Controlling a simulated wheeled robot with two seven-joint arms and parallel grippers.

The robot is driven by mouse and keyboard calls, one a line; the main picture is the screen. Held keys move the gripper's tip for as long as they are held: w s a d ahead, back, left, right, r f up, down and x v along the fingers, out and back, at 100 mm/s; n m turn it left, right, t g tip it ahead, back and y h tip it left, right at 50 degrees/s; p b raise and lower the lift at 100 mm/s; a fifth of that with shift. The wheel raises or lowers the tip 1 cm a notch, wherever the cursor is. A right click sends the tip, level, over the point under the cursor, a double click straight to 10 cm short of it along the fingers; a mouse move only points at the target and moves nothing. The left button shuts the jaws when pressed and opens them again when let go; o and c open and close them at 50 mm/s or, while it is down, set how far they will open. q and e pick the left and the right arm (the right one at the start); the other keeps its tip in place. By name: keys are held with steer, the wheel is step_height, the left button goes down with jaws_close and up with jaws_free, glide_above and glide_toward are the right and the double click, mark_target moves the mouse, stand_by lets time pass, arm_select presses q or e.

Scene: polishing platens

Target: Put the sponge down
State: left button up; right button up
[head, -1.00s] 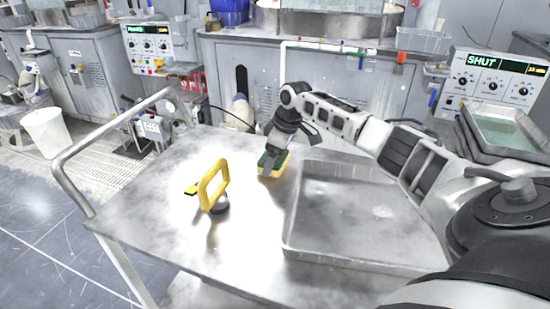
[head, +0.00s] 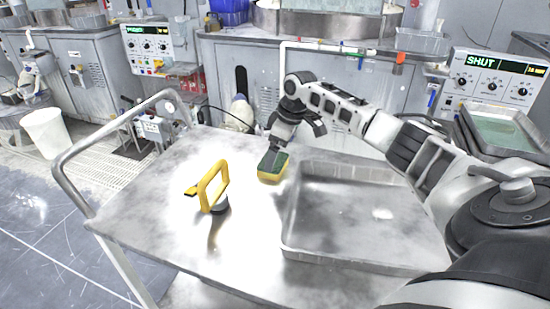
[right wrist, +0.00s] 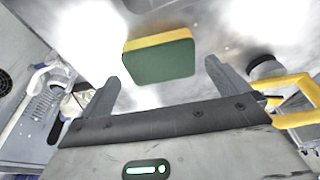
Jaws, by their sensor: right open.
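The sponge (head: 272,167), yellow with a dark green face, lies on the metal cart top (head: 165,215), just left of the tray. In the right wrist view the sponge (right wrist: 160,57) is ahead of my right gripper (right wrist: 160,78), whose two fingers are spread apart with nothing between them. In the head view my right gripper (head: 277,146) is just behind and above the sponge. My left gripper is in neither view.
A shallow metal tray (head: 345,258) stands on the right of the cart. A yellow-handled tool (head: 213,185) stands left of the sponge. The cart's push rail (head: 105,137) runs along the left. Bare cart top lies around the sponge.

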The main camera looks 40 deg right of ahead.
steer(key=v, duration=0.8)
steer(key=shift+r, duration=0.2)
steer(key=shift+s, duration=0.1)
